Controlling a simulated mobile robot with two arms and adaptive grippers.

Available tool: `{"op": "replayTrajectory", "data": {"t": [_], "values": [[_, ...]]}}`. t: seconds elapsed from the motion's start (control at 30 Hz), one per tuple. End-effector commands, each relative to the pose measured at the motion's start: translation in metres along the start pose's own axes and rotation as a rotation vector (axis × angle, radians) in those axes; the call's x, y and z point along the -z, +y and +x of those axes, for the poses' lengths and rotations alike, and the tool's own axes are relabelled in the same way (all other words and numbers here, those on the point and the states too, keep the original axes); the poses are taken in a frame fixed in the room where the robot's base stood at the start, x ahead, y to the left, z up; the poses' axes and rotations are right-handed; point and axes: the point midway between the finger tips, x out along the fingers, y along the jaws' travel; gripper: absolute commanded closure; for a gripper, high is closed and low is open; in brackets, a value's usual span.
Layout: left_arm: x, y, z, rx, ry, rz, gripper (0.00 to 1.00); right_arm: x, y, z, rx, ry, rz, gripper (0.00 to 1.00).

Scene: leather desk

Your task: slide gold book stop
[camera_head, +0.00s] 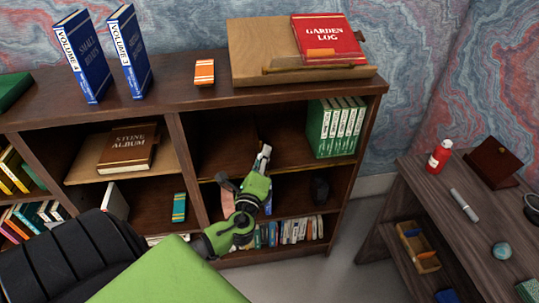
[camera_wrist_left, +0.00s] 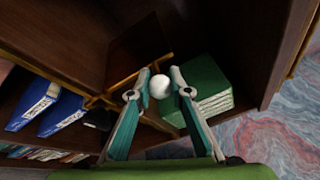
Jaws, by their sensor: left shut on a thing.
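A gold bar (camera_wrist_left: 130,78), seemingly the book stop, slants across the middle shelf in the left wrist view and meets a gold rail along the shelf's front edge. A round white knob (camera_wrist_left: 159,88) sits at its end. My left gripper (camera_wrist_left: 160,80) is shut on the knob, with one finger on each side of it. Green books (camera_wrist_left: 205,85) stand just right of the knob. In the head view my left gripper (camera_head: 263,155) is at the middle shelf's front, left of the green books (camera_head: 335,125), and hides most of the stop. My right gripper is out of view.
The shelf upright (camera_head: 187,165) bounds the compartment on the left. Blue books (camera_wrist_left: 50,110) and a row of small books (camera_head: 290,232) are on lower shelves. A wooden stand with a red book (camera_head: 328,38) is on top. A side desk (camera_head: 450,210) stands at right.

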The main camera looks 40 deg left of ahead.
Motion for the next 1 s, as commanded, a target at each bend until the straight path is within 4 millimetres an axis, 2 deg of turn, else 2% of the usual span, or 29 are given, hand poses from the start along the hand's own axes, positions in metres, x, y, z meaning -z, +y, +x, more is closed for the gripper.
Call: {"op": "replayTrajectory", "data": {"t": [0.27, 0.3, 0.37, 0.6, 0.77, 0.87, 1.0], "values": [[0.0, 0.001, 0.0, -0.001, 0.001, 0.001, 1.0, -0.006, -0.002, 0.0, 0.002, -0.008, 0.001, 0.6], [0.0, 0.001, 0.0, -0.001, 0.001, 0.001, 0.77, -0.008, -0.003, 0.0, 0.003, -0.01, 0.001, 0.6], [0.0, 0.001, 0.0, -0.001, 0.001, 0.001, 0.64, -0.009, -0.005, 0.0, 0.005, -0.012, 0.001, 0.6], [0.0, 0.0, 0.0, 0.0, 0.001, 0.0, 0.64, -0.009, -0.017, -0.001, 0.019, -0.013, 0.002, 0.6], [0.001, 0.001, -0.004, -0.001, 0.001, 0.0, 0.64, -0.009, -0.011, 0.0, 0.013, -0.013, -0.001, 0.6], [0.001, 0.001, -0.016, -0.002, 0.002, -0.001, 0.64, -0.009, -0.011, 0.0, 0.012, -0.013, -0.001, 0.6], [0.001, 0.002, -0.043, -0.004, 0.004, -0.001, 0.64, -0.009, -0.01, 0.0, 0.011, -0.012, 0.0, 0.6]]}}
